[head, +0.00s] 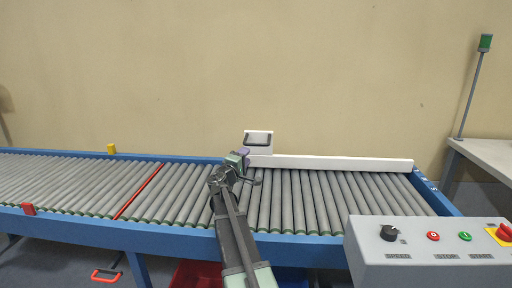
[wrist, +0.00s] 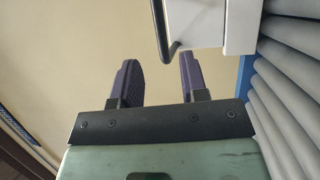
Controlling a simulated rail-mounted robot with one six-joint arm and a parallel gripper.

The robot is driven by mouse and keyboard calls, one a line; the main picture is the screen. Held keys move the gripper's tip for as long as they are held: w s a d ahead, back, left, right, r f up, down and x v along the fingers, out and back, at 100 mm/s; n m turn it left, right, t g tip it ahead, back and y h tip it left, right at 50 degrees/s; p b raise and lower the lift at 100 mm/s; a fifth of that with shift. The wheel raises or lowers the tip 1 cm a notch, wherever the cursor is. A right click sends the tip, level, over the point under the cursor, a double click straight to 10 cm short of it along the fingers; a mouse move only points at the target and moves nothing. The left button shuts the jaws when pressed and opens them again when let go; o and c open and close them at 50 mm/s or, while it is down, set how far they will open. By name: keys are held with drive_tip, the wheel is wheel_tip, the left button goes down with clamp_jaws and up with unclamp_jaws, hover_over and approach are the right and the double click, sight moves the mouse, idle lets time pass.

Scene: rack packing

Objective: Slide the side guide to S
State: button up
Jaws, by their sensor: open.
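The side guide (head: 340,162) is a long white bar along the far side of the roller conveyor. At its left end stands a white block with a dark handle (head: 258,143). In the wrist view the dark handle (wrist: 163,32) shows at the top, beside the white block (wrist: 196,24). My gripper (head: 245,158) is at the guide's left end, just below the handle. In the wrist view my gripper (wrist: 158,80) has its two purple fingers apart with nothing between them. The handle is beyond the fingertips. Letter marks (head: 433,187) on the right frame are too small to read surely.
The roller conveyor (head: 180,190) has blue rails and a red strip (head: 138,192) across it. A control panel (head: 425,255) with a knob and buttons stands at front right. A grey table (head: 485,155) and a signal pole (head: 472,90) are at right.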

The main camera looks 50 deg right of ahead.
sight(255, 145)
drive_tip(key=p+x, duration=0.1)
drive_tip(key=x, duration=0.8)
drive_tip(key=shift+d, duration=0.2)
drive_tip(key=shift+c, duration=0.4)
clamp_jaws()
